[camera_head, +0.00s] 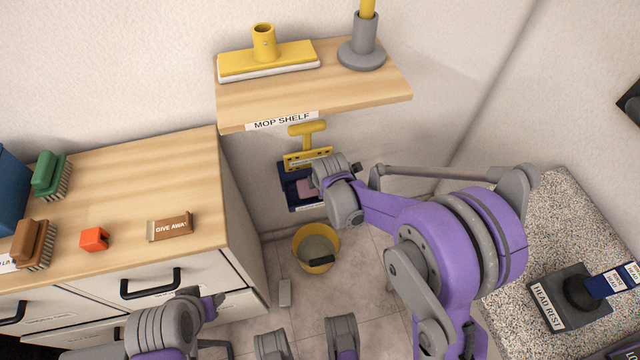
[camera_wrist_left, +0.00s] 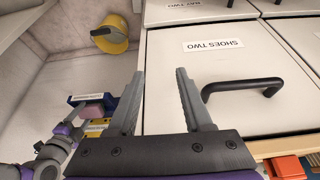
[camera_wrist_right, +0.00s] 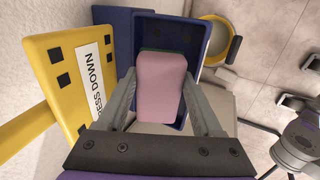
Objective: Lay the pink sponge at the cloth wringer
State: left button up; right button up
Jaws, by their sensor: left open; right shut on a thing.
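The pink sponge (camera_wrist_right: 161,85) is between the fingers of my right gripper (camera_wrist_right: 160,92), which is shut on it. It has a thin green edge at its far side. The cloth wringer has a dark blue tray (camera_wrist_right: 199,58) and a raised yellow plate (camera_wrist_right: 62,70) marked PRESS DOWN. The sponge is over the tray; I cannot tell whether it touches the tray floor. In the head view the wringer's yellow plate (camera_head: 307,158) is on the wall below the mop shelf, and the sponge (camera_head: 305,189) is partly hidden. My left gripper (camera_wrist_left: 160,73) is open and empty before a drawer front.
A yellow bucket (camera_head: 316,248) stands on the floor below the wringer. The mop shelf (camera_head: 330,92) overhangs it, holding a yellow mop head (camera_head: 268,62). A wooden counter (camera_head: 120,190) with brushes is at left; a speckled counter (camera_head: 550,225) is at right.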

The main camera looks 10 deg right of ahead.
jog(key=o, duration=1.2)
jog(key=shift+o, duration=0.2)
jog(key=shift+s, duration=0.1)
pick_arm(q)
notch_tip(320, 180, up, 3)
jog(key=p, duration=0.2)
jog(key=shift+s+r+p, duration=0.1)
jog(key=shift+r+p, duration=0.05)
jog(key=shift+p, duration=0.2)
pick_arm(e)
jog(key=v, duration=1)
jog(key=shift+r, duration=0.4)
jog(key=shift+s, duration=0.1)
jog(key=s+d+r+m, duration=0.2)
jog(key=s+d+m, duration=0.1)
jog(key=s+m, duration=0.75)
jog(key=s+d+r+m, duration=0.2)
jog(key=s+m, duration=0.6)
jog(key=s, duration=0.6)
pick_arm(q)
notch_tip(320, 180, up, 17)
jog(key=w+p, duration=0.2)
jog(key=p, duration=1.3)
jog(key=shift+t, duration=0.4)
pick_arm(e)
notch_tip(320, 180, up, 17)
jog(key=w, duration=0.2)
jog(key=shift+w+d+r, duration=0.15)
jog(key=shift+w, duration=0.1)
